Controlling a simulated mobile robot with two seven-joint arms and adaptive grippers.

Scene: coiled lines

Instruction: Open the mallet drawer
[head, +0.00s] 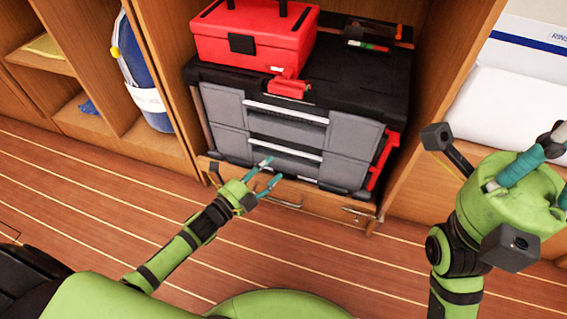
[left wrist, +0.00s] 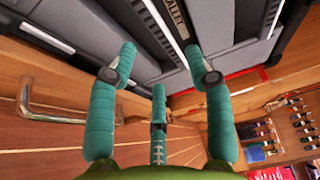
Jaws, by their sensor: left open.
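A black tool chest with grey drawer fronts stands in the wooden cabinet. It has an upper drawer (head: 285,128) and a lower drawer (head: 282,167), each with a pale strip along its top edge, and both look shut.
A red toolbox (head: 250,45) stands on the chest, with a red clasp (head: 288,88) and small tools (head: 368,45) nearby. Wooden drawers below have metal handles (head: 284,203). A blue-white bag (head: 150,100) is in the left cubby. The striped floor (head: 80,200) is clear.

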